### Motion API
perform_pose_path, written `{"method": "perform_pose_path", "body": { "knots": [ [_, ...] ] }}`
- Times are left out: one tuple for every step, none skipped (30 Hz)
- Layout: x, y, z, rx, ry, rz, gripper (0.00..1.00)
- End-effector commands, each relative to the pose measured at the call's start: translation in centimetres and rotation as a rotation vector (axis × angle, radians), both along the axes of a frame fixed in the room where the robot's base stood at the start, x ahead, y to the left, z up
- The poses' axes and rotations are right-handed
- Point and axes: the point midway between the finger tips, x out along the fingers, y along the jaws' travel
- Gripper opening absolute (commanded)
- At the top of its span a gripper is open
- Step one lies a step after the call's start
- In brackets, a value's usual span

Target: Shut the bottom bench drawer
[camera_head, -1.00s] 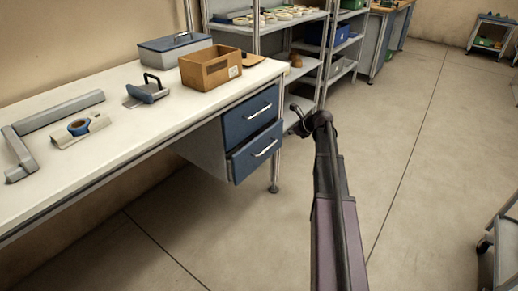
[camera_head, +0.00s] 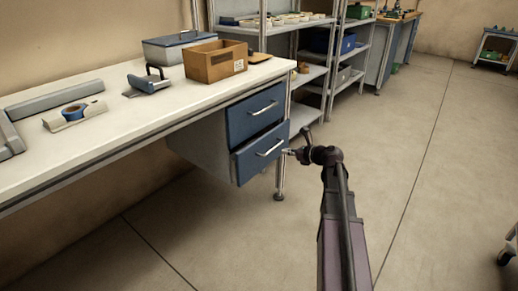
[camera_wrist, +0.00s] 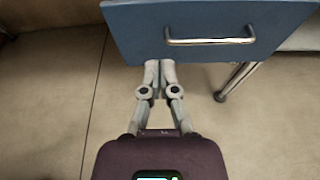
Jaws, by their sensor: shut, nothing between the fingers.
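The bottom bench drawer (camera_head: 259,154) has a blue front with a silver bar handle and hangs under the right end of the bench. Its front appears to stand slightly forward of the top drawer (camera_head: 255,116); how far is hard to tell. My gripper (camera_head: 287,151) is shut and empty, its tips by the right edge of the bottom drawer's front. In the wrist view, a blue drawer front (camera_wrist: 133,30) with its handle (camera_wrist: 210,41) fills the top, and the fingertips (camera_wrist: 160,64) meet its lower edge in the picture. I cannot tell whether they touch it.
A bench leg (camera_head: 279,180) stands just behind the drawers. Shelving (camera_head: 318,74) is beyond.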

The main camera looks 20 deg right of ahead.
Motion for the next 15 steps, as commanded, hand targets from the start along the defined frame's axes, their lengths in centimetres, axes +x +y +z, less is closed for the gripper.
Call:
{"method": "perform_pose_path", "body": {
  "knots": [
    [0.0, 0.0, 0.0, 0.0, 0.0, 0.0, 0.0],
    [0.0, 0.0, 0.0, -0.001, 0.001, 0.0, 0.0],
    [0.0, 0.0, 0.0, -0.001, 0.001, 0.0, 0.0],
    [0.0, 0.0, 0.0, -0.001, 0.001, 0.0, 0.0],
    [0.1, 0.0, 0.0, -0.001, 0.001, 0.0, 0.0],
    [0.1, 0.1, -0.1, -0.001, 0.001, 0.0, 0.0],
    [0.2, 0.1, -0.1, -0.001, 0.001, 0.0, 0.0],
    [0.3, 0.1, -0.1, 0.0, 0.001, 0.001, 0.0],
    [0.4, 0.2, -0.2, 0.0, 0.001, 0.001, 0.0],
    [0.5, 0.3, -0.3, 0.0, 0.001, 0.001, 0.0],
    [0.7, 0.4, -0.3, 0.0, 0.001, 0.001, 0.0],
    [0.9, 0.6, -0.4, 0.0, 0.001, 0.001, 0.0],
    [1.1, 0.7, -0.5, 0.0, 0.001, 0.001, 0.0],
    [1.4, 0.8, -0.6, 0.0, 0.001, 0.001, 0.0],
    [1.7, 1.0, -0.8, 0.0, 0.001, 0.001, 0.0]
  ]
}}
